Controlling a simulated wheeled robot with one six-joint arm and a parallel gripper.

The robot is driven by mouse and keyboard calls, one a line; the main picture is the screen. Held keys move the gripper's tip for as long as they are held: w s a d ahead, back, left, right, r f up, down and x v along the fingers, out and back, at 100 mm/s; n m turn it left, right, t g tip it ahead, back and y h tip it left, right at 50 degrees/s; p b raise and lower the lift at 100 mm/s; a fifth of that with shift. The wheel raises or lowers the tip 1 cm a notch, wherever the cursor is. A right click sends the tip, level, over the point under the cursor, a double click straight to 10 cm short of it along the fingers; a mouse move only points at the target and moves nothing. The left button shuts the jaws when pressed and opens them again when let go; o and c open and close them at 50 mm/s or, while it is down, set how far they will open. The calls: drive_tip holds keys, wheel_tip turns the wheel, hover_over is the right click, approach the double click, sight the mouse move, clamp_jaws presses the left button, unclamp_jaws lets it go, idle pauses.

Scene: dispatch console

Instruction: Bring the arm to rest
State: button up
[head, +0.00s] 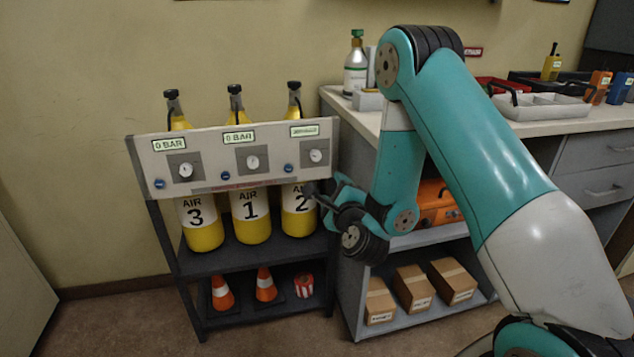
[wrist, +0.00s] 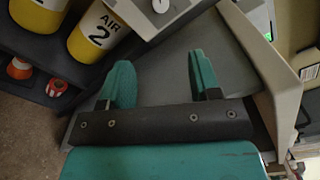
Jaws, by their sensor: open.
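My teal arm (head: 490,150) reaches from the lower right, bends at a high elbow and drops beside the cylinder rack. My gripper (head: 322,190) is close to the right end of the rack, near the cylinder marked AIR 2 (head: 299,222). In the wrist view my gripper (wrist: 163,80) is open, with two teal fingers apart and nothing between them. The grey side panel of the counter (wrist: 160,45) lies beyond the fingers. In the head view the wrist partly hides the fingers.
The gauge panel (head: 222,163) fronts cylinders AIR 3 (head: 199,235) and AIR 1 (head: 250,230). Cones (head: 222,292) stand on the rack's lower shelf. An orange case (head: 436,204) and several boxes (head: 412,288) fill the counter's shelves. A gas bottle (head: 356,68) and a tray (head: 540,106) stand on top.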

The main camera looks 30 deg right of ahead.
drive_tip(key=s+a+r+n+g+y, duration=0.4)
drive_tip(key=a+n+y, duration=0.2)
drive_tip(key=a+n, duration=0.4)
drive_tip(key=s+a+r+n+g+y, duration=0.4)
drive_tip(key=a+r+n+y, duration=0.1)
drive_tip(key=a+n, duration=0.4)
drive_tip(key=s+d+r+n+g+h, duration=0.1)
drive_tip(key=s+r+n+g+h, duration=0.1)
drive_tip(key=s+n+g, duration=0.65)
drive_tip(key=s+r+n+g+h, duration=0.1)
drive_tip(key=s+n, duration=0.5)
drive_tip(key=s, duration=0.8)
wheel_tip(320, 180, up, 19)
drive_tip(key=p, duration=1.9)
drive_tip(key=shift+o, duration=0.4)
